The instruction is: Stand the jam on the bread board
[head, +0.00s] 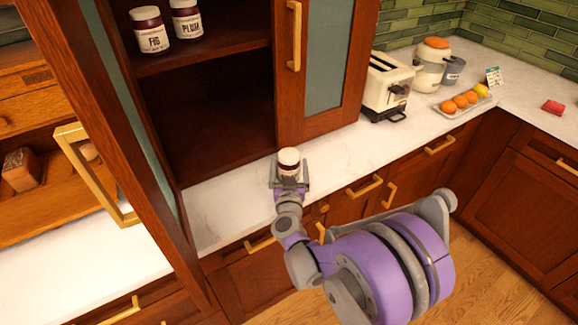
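My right gripper (289,175) is shut on a jam jar (289,159) with a pale top and dark red sides. It holds the jar upright at the front of the white marble counter, below the open cabinet. I cannot tell whether the jar touches the counter, and no lettering on it is readable. Two other jam jars, marked FIG (151,31) and PLUM (186,19), stand on the upper cabinet shelf. No bread board can be made out for certain. My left gripper is not in view.
An open cabinet door (150,110) stands at left. Beyond it is a wooden compartment with a brown block (21,169). A toaster (389,86), an orange-lidded jar (431,62), a grey cup (453,70) and a fruit tray (447,113) are at right. The counter left of the gripper is clear.

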